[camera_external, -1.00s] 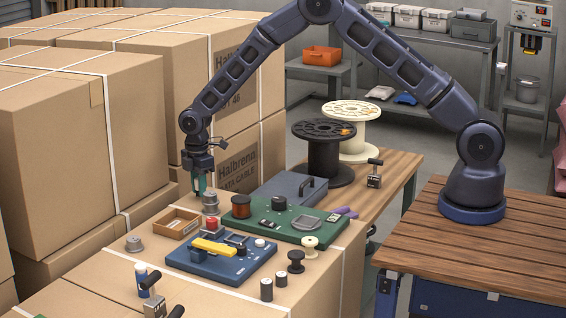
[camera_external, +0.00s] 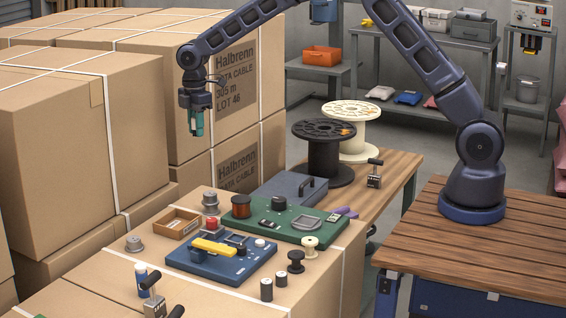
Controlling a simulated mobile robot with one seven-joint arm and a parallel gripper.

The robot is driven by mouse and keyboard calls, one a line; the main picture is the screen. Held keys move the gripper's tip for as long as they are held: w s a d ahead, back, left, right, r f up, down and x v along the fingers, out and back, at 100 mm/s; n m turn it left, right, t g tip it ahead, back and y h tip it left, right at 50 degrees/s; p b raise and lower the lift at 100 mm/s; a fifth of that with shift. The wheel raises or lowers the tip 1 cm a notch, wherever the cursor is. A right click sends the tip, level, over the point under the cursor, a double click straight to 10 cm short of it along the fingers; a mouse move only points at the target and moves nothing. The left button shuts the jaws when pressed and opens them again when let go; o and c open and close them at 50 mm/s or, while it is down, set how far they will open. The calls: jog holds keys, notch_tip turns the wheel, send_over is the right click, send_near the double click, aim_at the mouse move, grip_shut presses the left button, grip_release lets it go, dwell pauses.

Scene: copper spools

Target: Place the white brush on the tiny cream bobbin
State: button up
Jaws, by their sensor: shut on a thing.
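My gripper (camera_external: 196,130) hangs high above the back left part of the boxes, pointing down. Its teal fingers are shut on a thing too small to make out. The tiny cream bobbin (camera_external: 310,246) stands upright at the right of the box top, beside the green board. My gripper is well above it and to its left. I cannot pick out the white brush with certainty.
A green board (camera_external: 285,228) and a blue board (camera_external: 222,262) bear several small parts. A wooden tray (camera_external: 178,224), grey spools (camera_external: 211,204) and dark bobbins (camera_external: 296,262) stand around them. Tall cartons (camera_external: 85,125) rise at the left.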

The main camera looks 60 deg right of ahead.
jog(key=s+a+r+n, duration=0.2)
jog(key=s+a+r, duration=0.1)
jog(key=s+a, duration=0.7)
jog(key=r+n, duration=0.2)
jog(key=n, duration=0.2)
send_over(310, 240)
notch_tip(310, 240, down, 20)
jog(key=shift+a+r, duration=0.1)
jog(key=shift+f, duration=0.2)
jog(key=o, duration=0.7)
jog(key=shift+o, duration=1.4)
jog(key=shift+r, duration=0.1)
